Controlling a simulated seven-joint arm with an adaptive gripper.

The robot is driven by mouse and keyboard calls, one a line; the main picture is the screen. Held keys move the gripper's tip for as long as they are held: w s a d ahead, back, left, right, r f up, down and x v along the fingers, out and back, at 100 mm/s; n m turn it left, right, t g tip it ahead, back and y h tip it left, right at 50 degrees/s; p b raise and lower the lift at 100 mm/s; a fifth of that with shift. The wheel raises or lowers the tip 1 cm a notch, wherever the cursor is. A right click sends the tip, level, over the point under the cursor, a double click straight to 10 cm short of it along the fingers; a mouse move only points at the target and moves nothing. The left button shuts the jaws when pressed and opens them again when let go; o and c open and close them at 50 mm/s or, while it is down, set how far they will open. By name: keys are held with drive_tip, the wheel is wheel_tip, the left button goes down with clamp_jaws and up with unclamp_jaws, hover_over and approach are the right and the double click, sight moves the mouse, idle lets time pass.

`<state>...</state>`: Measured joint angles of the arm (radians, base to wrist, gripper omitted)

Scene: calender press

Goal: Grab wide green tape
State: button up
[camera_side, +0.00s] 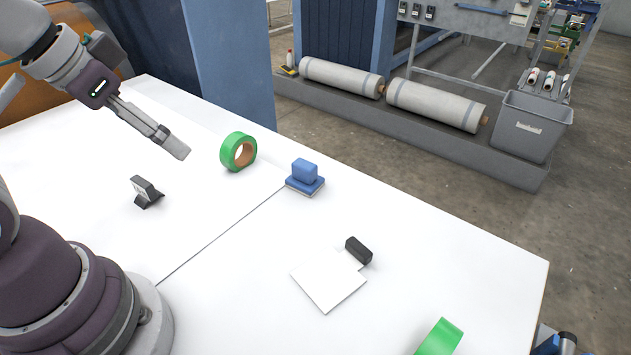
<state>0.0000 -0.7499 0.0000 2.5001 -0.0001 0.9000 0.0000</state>
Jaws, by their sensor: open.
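A green tape roll (238,152) with a brown core stands on its edge on the white table, just right of my gripper. A second green object (440,338), which looks like another tape roll, is cut off by the bottom edge at the right; its band looks broad. I cannot tell for sure which is the wide one. My gripper (176,147) is open and empty, seen nearly side-on at the upper left, pointing down and right. It appears above the table and apart from both green things.
On the white table (225,280) are a black stand (146,191), a blue block on a blue base (305,177), a black block (358,250) and a white square sheet (328,281). A blue column (233,60) rises behind the table. The table's middle is mostly clear.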

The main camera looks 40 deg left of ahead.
drive_tip(key=g, duration=0.1)
approach(242, 146)
drive_tip(key=shift+w+a+f+n, duration=0.1)
drive_tip(key=shift+a+f+n, duration=0.2)
drive_tip(key=shift+f+n, duration=0.1)
drive_tip(key=x, duration=1)
drive_tip(key=shift+w+a+f, duration=0.25)
drive_tip(key=shift+w+a, duration=0.1)
drive_tip(key=shift+a, duration=0.05)
clamp_jaws()
